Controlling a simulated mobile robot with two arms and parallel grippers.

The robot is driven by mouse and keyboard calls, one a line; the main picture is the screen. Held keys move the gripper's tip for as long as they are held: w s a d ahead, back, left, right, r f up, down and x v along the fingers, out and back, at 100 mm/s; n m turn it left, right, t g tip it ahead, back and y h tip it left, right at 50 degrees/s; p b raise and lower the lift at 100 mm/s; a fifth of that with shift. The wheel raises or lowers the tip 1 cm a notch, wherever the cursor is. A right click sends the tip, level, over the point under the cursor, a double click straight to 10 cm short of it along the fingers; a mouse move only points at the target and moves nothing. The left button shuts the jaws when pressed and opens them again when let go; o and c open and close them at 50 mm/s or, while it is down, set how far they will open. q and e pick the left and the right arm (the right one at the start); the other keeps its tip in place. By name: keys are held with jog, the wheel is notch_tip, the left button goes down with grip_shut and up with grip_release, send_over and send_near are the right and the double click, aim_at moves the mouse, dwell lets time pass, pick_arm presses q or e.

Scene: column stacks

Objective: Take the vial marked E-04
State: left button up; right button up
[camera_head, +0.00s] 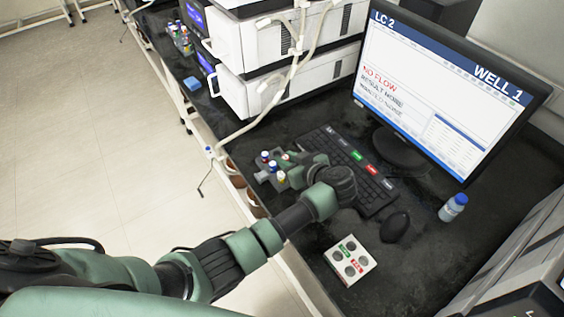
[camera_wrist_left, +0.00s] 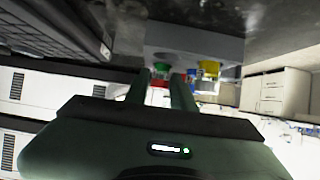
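A small grey rack (camera_head: 268,176) with several colour-capped vials (camera_head: 272,164) stands near the front edge of the dark bench, left of the keyboard. In the left wrist view the picture is turned over, and the rack (camera_wrist_left: 200,44) shows at the top with red, green, blue and yellow vial parts. My left gripper (camera_head: 290,172) is at the rack's right side. In the left wrist view its fingers (camera_wrist_left: 167,88) are apart, with a red and green vial (camera_wrist_left: 159,83) between or just beyond them; contact is unclear. No E-04 mark is readable. My right gripper is out of view.
A keyboard (camera_head: 345,170), mouse (camera_head: 395,227) and monitor (camera_head: 445,95) stand behind and right of the gripper. Another vial rack (camera_head: 183,42) stands by the white instruments (camera_head: 265,70).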

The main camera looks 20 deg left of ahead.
pick_arm(q)
jog(key=shift+s+d+r, duration=0.25)
jog(key=shift+s+d, duration=0.05)
jog(key=shift+d, duration=0.05)
grip_shut()
jog(key=shift+w+a, duration=0.1)
jog(key=shift+a, duration=0.05)
